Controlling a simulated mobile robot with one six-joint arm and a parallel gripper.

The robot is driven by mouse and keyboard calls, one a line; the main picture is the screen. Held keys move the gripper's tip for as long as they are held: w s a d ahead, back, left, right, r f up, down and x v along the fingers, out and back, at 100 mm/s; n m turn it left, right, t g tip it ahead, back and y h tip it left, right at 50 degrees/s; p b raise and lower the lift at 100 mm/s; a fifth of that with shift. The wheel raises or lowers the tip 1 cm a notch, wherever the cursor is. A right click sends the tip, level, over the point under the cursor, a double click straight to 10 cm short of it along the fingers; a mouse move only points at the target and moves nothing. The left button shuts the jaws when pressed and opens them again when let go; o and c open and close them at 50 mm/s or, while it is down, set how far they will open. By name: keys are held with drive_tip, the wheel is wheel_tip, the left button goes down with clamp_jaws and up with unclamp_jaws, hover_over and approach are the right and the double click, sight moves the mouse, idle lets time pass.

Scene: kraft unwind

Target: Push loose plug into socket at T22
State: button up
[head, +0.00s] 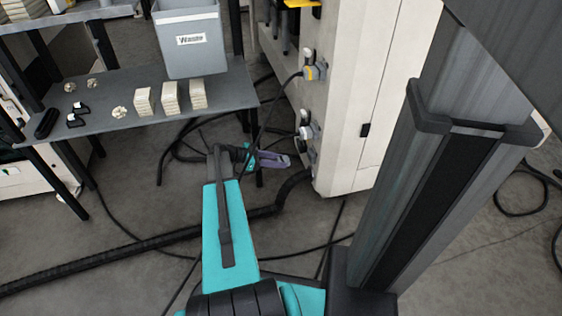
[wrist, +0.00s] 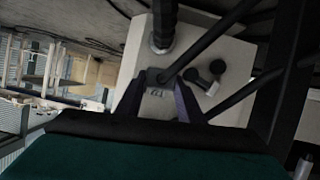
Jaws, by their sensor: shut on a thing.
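My gripper (head: 284,160) is low beside the pale cabinet (head: 346,110), its purple fingers pointing right toward the cabinet's side. In the wrist view my gripper (wrist: 158,84) is shut on a small dark plug (wrist: 157,75) with a black cable running off to the upper right. Most of the plug is hidden, and I cannot tell whether it touches a socket. A small label that looks like "61" or "G1" shows between the fingers. On the cabinet side are an upper fitting with a yellow plug (head: 314,72) and a lower grey fitting (head: 306,131). No T22 marking is legible.
A dark table (head: 225,90) holds a grey Waste bin (head: 189,40), pale stacks and small parts. Black cables and a thick corrugated hose (head: 130,238) cross the floor. In the wrist view, a dark rounded fitting (wrist: 205,80) and crossing cables lie near my fingers.

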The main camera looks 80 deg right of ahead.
sight(286, 158)
drive_tip(key=shift+s+d, duration=0.1)
drive_tip(key=shift+s, duration=0.2)
drive_tip(key=shift+s+d+p, duration=0.4)
drive_tip(key=shift+s+d, duration=0.05)
drive_tip(key=shift+s, duration=0.4)
drive_tip(key=shift+s+d+p, duration=0.35)
drive_tip(key=shift+s+d, duration=0.05)
drive_tip(key=shift+s, duration=0.45)
drive_tip(key=shift+s+d+b, duration=0.4)
drive_tip(key=shift+s+b, duration=0.05)
drive_tip(key=shift+s, duration=0.4)
drive_tip(key=shift+s+d+b, duration=0.25)
drive_tip(key=shift+s+b, duration=0.25)
drive_tip(key=shift+b, duration=0.3)
drive_tip(key=shift+s+d+b, duration=0.2)
drive_tip(key=shift+s+b, duration=0.3)
drive_tip(key=shift+b, duration=0.25)
idle(2.7)
drive_tip(key=o, duration=1.3)
drive_tip(key=shift+w+r, duration=0.1)
drive_tip(key=shift+w, duration=0.05)
